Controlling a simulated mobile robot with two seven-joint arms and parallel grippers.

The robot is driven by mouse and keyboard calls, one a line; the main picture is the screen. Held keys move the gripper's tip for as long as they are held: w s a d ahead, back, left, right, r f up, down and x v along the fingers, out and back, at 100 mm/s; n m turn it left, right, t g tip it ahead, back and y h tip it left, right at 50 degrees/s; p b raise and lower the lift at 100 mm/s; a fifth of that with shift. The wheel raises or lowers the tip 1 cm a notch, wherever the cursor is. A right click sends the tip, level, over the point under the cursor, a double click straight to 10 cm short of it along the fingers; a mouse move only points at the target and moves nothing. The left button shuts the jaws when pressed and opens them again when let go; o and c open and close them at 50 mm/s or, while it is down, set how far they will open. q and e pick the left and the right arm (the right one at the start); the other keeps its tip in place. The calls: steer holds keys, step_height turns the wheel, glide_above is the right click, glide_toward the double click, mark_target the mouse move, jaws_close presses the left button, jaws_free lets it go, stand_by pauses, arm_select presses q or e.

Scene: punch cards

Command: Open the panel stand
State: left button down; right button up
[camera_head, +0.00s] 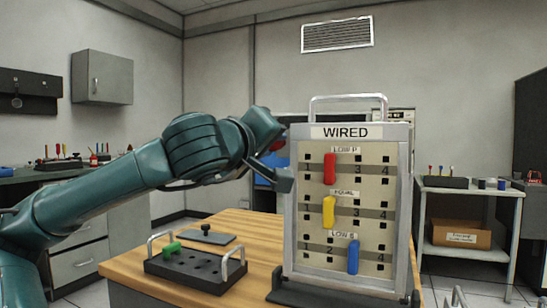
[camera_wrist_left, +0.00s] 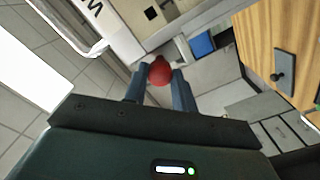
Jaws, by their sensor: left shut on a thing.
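The panel stand (camera_head: 348,131) stands upright on the wooden table, marked "WIRED", with a carry handle on top. Its front appears flat in its frame. A red peg (camera_head: 329,169), a yellow peg (camera_head: 328,212) and a blue peg (camera_head: 353,257) sit in its rows of holes. My left gripper (camera_head: 285,165) is at the stand's upper left edge. In the left wrist view, my left gripper (camera_wrist_left: 159,86) has its fingers shut on a round red knob (camera_wrist_left: 159,70) beside the panel. The knob's mounting is hidden. My right gripper is not in view.
On the table (camera_head: 262,228), a dark peg block (camera_head: 195,268) with two handles and a green peg (camera_head: 171,247) stands left of the panel. Behind it lies a flat grey plate (camera_head: 208,237) with a black knob. A shelf cart (camera_head: 470,190) stands at right.

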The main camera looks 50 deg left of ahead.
arm_select(q)
steer(key=shift+s+d+f, duration=0.1)
steer(key=shift+d+f, duration=0.05)
stand_by(0.4)
steer(key=c, duration=1.1)
jaws_free()
steer(key=shift+s, duration=0.15)
steer(key=b+v, duration=0.1)
steer(key=v, duration=1.2)
steer(key=shift+s, duration=0.1)
